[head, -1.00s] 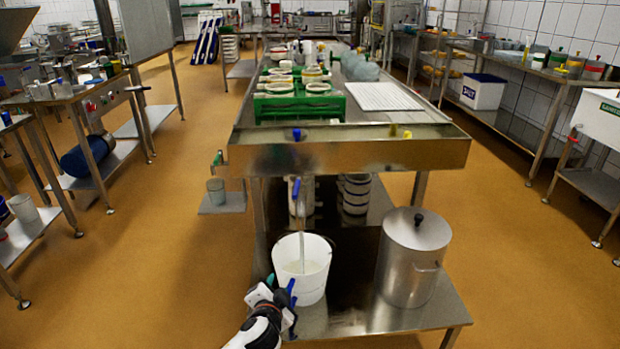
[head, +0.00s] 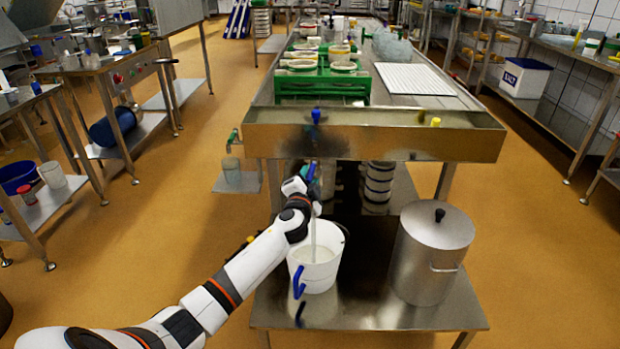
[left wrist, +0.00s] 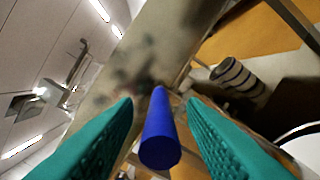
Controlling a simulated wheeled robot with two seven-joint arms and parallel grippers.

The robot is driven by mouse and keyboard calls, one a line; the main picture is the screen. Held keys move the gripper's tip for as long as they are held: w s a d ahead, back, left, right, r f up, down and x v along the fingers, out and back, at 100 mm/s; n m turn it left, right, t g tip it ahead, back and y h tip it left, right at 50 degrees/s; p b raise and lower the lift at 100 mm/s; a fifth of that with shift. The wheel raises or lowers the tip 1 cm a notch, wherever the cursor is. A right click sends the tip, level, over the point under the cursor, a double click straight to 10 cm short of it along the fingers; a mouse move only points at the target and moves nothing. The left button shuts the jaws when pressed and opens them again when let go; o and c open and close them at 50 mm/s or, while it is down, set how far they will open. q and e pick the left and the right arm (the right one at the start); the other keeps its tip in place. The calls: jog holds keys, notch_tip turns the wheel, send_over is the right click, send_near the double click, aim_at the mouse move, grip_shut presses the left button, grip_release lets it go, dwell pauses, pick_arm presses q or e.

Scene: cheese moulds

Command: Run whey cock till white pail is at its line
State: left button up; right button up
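The white pail (head: 322,275) stands on the low steel shelf, its blue grip hanging at the front. A pale stream (head: 313,225) falls into it from the whey cock, and pale liquid shows inside. I cannot make out the pail's line. My left gripper (head: 308,176) is up at the cock under the table's end, beside its blue lever (head: 311,170). In the left wrist view the blue lever (left wrist: 160,145) stands between the two teal fingers, which are open with a gap on each side. The cock's body is mostly hidden. My right gripper is not in view.
A lidded steel pot (head: 430,260) stands right of the pail on the low shelf (head: 380,317). The steel drain table (head: 375,135) overhangs behind, with green crates of moulds (head: 320,87) on top.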

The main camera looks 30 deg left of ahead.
pick_arm(q)
jog(key=shift+x, duration=0.8)
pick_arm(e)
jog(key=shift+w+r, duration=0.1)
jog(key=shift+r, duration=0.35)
pick_arm(q)
grip_shut()
jog(key=shift+s, duration=0.1)
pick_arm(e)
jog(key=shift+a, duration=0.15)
